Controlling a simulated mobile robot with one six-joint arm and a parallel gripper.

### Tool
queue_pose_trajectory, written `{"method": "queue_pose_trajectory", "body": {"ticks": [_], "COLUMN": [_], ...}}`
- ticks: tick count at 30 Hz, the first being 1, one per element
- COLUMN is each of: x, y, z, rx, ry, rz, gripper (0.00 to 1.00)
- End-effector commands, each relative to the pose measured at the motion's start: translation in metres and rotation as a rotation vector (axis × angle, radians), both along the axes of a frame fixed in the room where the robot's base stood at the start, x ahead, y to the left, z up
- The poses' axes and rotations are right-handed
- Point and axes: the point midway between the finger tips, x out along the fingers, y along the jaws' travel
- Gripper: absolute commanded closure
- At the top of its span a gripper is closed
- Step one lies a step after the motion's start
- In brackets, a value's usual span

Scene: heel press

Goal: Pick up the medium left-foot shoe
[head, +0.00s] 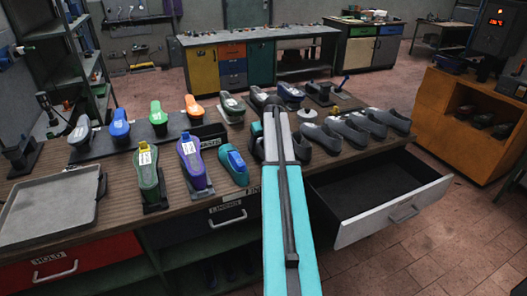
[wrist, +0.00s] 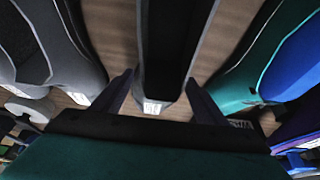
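Several dark grey shoes (head: 348,131) stand in a row on the bench right of my arm. I cannot read which is the medium left-foot one. In the wrist view a dark narrow shoe-like thing (wrist: 166,45) with a pale edge and a small white label lies between my fingers. My gripper (wrist: 162,98) is open, with a finger on each side of it and visible gaps. A grey shoe (wrist: 45,45) is to its left and a teal and blue last (wrist: 280,60) to its right. In the head view my arm hides the gripper's fingertips and most of this spot.
Coloured lasts, including green (head: 148,178), purple (head: 194,165) and teal-blue (head: 234,164) ones, stand left of my arm. A grey tray (head: 52,208) lies at the left end. An empty drawer (head: 385,208) is pulled open at the front right. An orange cabinet (head: 460,125) stands at the right.

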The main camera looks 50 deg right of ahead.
Motion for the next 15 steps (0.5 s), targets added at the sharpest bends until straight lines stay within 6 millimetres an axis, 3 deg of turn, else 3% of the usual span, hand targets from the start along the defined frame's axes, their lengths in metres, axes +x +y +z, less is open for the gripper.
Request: {"method": "queue_pose_trajectory", "body": {"ticks": [3,15], "x": [0.0005,0.001], "y": [0.0001,0.0001], "z": [0.0009,0.0055], "rx": [0.0,-0.001], "ry": [-0.001,-0.002], "rz": [0.0,0.001], "gripper": [0.68,0.68]}}
